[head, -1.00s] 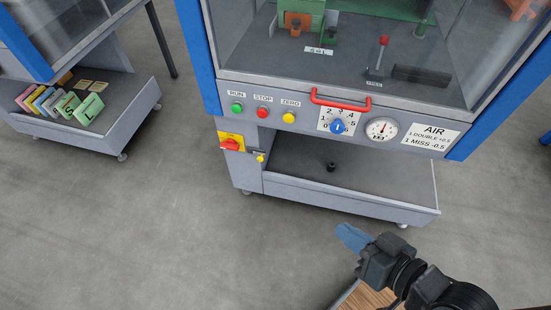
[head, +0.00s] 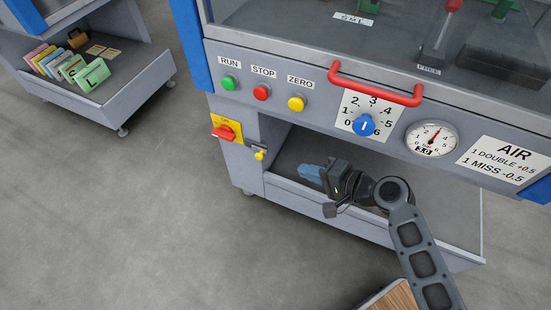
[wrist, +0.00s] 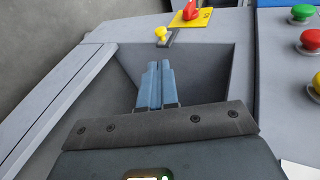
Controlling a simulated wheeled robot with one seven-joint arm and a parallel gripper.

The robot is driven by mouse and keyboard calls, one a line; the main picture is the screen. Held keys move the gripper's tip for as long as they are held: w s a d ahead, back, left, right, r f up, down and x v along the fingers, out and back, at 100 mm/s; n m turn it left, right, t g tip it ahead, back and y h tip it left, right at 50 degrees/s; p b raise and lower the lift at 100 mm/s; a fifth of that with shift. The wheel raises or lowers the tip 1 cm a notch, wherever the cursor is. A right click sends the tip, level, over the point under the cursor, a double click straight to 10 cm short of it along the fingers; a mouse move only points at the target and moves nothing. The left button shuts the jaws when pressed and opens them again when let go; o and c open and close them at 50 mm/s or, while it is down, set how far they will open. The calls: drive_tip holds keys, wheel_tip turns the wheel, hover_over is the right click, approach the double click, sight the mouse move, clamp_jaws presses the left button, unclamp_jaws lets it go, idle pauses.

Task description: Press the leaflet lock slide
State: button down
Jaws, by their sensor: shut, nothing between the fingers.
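No part that I can see is labelled as the leaflet lock slide. A small yellow knob (head: 259,155) sits by a dark slot on the left front post of the machine, below the red switch. It also shows in the wrist view (wrist: 161,33), beyond my fingertips. My gripper (head: 303,172) has blue fingers pressed together, with nothing between them. It is at the lower bay opening, to the right of the knob and a little lower in the head view. In the wrist view the fingers (wrist: 159,66) point towards the knob and appear apart from it.
A red rotary switch on a yellow plate (head: 232,126) is just above the knob. Green (head: 230,82), red and yellow buttons, a red handle (head: 374,85), a blue dial (head: 363,126) and a gauge (head: 431,139) line the panel. A bay lip (head: 290,192) runs below. A cart with coloured cards (head: 92,71) stands left.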

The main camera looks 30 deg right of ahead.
sight(262, 157)
drive_tip(key=shift+w+d, duration=0.1)
idle(0.3)
drive_tip(key=b+x, duration=0.3)
drive_tip(key=x, duration=1.1)
drive_tip(key=shift+r, duration=0.1)
drive_tip(key=shift+w+a+r, duration=0.1)
drive_tip(key=shift+w+a, duration=0.55)
drive_tip(key=shift+w, duration=0.15)
drive_tip(key=shift+w+a, duration=0.6)
drive_tip(key=shift+w, duration=0.25)
drive_tip(key=shift+r, duration=0.1)
